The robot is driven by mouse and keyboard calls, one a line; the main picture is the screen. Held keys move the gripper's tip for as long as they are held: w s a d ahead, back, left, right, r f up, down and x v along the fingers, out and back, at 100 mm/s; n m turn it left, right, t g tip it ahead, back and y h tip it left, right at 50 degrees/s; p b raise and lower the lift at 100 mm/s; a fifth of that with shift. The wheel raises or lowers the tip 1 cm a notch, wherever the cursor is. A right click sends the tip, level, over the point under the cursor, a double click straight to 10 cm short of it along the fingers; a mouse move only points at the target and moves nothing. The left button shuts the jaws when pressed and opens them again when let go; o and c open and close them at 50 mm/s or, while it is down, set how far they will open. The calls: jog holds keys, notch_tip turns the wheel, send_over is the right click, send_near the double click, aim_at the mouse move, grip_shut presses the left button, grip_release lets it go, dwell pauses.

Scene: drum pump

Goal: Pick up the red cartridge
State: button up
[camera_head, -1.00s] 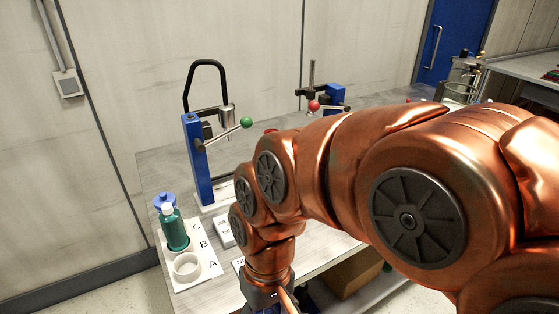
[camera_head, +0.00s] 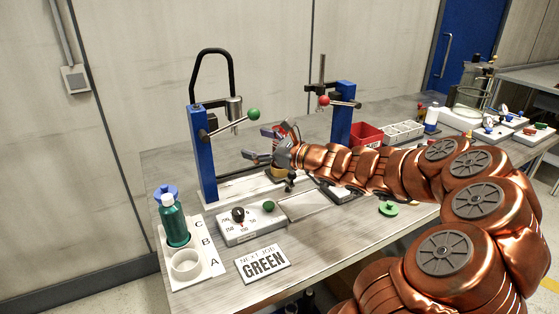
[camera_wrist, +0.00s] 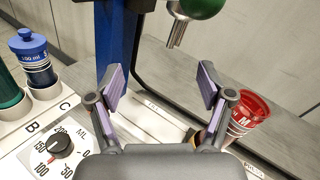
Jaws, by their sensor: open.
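The red cartridge (camera_wrist: 248,108) shows in the wrist view at the right, a red cup-like body with white lettering. It lies just outside my right finger, which hides part of it, and not between the fingers. My gripper (camera_wrist: 158,88) is open with nothing between its purple-padded fingers. In the head view my gripper (camera_head: 256,144) is near the blue press column (camera_head: 203,150). A small red patch beside the gripper there is partly hidden, and I cannot tell if it is the cartridge.
A white rack holds a green bottle (camera_head: 174,223), a blue bottle and an empty white cup (camera_head: 187,263). A dial box (camera_head: 250,223) and a "NEXT JOB GREEN" sign (camera_head: 262,263) stand nearby. A green-knobbed lever (camera_head: 253,114) hangs above. A second blue column (camera_head: 343,112) and a red bin (camera_head: 367,134) stand right.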

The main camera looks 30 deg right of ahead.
jog(key=d+f+m+t+h, duration=0.1)
jog(key=d+f+m+h, duration=0.15)
jog(key=d, duration=0.35)
jog(key=d+f+m+t+h, duration=0.1)
jog(key=d+m+h, duration=0.1)
jog(key=d+m, duration=0.35)
jog(key=shift+n, duration=0.6)
jog(key=shift+w+d+f+p, duration=0.15)
jog(key=shift+w+p, duration=0.1)
jog(key=shift+w, duration=1.65)
jog(key=shift+w+f+p, duration=0.1)
jog(key=shift+w+p, duration=0.15)
jog(key=shift+w, duration=1.6)
jog(key=shift+c, duration=0.2)
grip_shut()
